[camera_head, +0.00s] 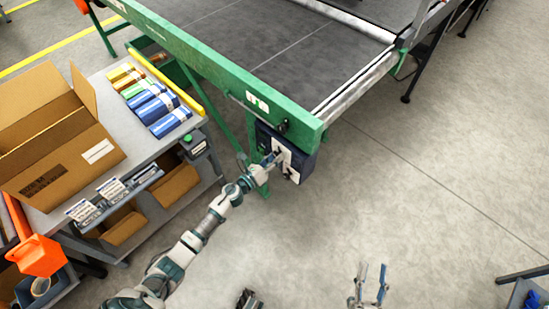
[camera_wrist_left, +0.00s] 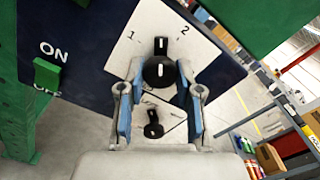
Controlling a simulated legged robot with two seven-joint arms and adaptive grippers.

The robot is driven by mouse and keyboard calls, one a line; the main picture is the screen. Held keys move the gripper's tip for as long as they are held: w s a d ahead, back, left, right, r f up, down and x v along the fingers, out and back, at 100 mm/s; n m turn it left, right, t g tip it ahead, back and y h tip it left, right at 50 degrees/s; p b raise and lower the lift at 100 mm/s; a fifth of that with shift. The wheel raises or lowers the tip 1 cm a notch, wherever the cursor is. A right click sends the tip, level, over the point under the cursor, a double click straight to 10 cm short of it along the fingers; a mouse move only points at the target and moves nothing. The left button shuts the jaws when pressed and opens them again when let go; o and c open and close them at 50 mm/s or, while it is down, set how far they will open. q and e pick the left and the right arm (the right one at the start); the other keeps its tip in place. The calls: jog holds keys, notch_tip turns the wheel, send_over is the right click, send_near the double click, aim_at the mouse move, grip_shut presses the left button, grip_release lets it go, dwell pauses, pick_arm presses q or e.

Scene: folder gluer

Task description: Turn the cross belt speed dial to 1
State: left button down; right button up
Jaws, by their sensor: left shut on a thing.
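The dial (camera_wrist_left: 160,72) is a round black knob with a white line, on a white plate marked 1 and 2 in the left wrist view. Its black pointer stands between the two numbers. My left gripper (camera_head: 275,158) is at the dark control box (camera_head: 298,165) under the green machine frame. Its blue-padded fingers are closed on the dial from both sides. A second, smaller black knob (camera_wrist_left: 153,126) sits lower, between the fingers; the writing near it is partly hidden. My right gripper (camera_head: 372,286) is open and empty above the floor at the bottom of the head view.
A green switch (camera_wrist_left: 46,76) marked ON is left of the plate. The green machine frame (camera_head: 215,68) overhangs the box. A workbench (camera_head: 200,118) with a cardboard box (camera_head: 60,150) stands to the left.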

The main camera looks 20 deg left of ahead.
pick_arm(q)
jog(key=n, duration=0.1)
jog(key=n+p, duration=0.1)
jog(key=n, duration=0.2)
jog(key=shift+a+r+n, duration=0.15)
jog(key=shift+r+n, duration=0.1)
jog(key=shift+n, duration=0.15)
jog(key=n+p, duration=0.1)
jog(key=n, duration=0.2)
jog(key=shift+n+p, duration=0.55)
jog(key=shift+n, duration=0.25)
pick_arm(e)
notch_tip(320, 180, down, 7)
jog(key=w+g+h, duration=0.1)
jog(key=g, duration=0.5)
jog(key=shift+w+d+n, duration=0.2)
jog(key=shift+n, duration=0.1)
pick_arm(q)
jog(key=shift+a+f, duration=0.1)
jog(key=c, duration=0.8)
grip_release()
jog(key=shift+f, duration=0.1)
pick_arm(e)
jog(key=shift+w+a, duration=0.15)
